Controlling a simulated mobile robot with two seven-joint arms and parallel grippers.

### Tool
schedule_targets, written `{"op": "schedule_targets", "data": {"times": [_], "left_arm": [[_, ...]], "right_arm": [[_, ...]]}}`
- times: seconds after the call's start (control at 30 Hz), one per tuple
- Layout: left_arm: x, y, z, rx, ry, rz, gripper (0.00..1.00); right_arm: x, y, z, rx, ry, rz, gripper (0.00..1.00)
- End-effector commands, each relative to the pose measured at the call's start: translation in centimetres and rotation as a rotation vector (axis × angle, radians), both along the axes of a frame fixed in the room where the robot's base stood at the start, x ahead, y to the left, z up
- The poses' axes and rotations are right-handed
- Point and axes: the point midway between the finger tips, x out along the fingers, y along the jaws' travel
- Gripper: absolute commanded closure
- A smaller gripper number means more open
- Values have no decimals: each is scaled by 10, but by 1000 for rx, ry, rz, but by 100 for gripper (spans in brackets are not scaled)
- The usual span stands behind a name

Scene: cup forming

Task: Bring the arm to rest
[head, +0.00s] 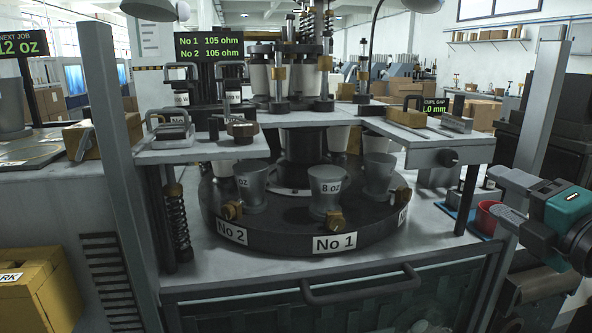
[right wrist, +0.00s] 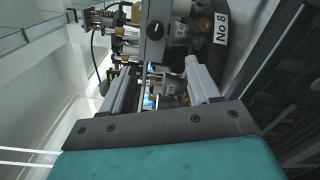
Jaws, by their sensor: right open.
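My right gripper (head: 515,200) is at the right side of the head view, in front of the machine's right side. Its fingers point left toward the machine and stand apart with nothing between them. In the right wrist view, the two fingers of my right gripper (right wrist: 160,88) are spread, and parts of the machine show in the gap beyond them. The black turntable (head: 260,238) carries grey cups, one marked 8 oz (head: 326,190), and labels No 1 and No 2. My left gripper is in neither view.
A grey upright post (head: 540,95) stands close to my right gripper. A red cup (head: 487,217) sits on a blue mat near it. A handle bar (head: 360,287) runs along the machine's front. A yellow box (head: 40,290) is at the lower left.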

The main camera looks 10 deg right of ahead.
Motion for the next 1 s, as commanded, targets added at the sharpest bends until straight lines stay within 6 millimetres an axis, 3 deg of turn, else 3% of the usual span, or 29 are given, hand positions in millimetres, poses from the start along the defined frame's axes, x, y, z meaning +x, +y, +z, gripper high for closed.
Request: {"op": "schedule_targets", "data": {"times": [0.27,0.57,0.77,1.0], "left_arm": [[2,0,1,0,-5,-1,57],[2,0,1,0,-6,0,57],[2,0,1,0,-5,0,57],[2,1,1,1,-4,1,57]], "right_arm": [[8,44,-72,372,80,-54,39],[-14,69,-159,769,257,-275,39],[-49,83,-222,1009,432,-492,39],[-113,106,-292,1251,683,-788,39]]}}
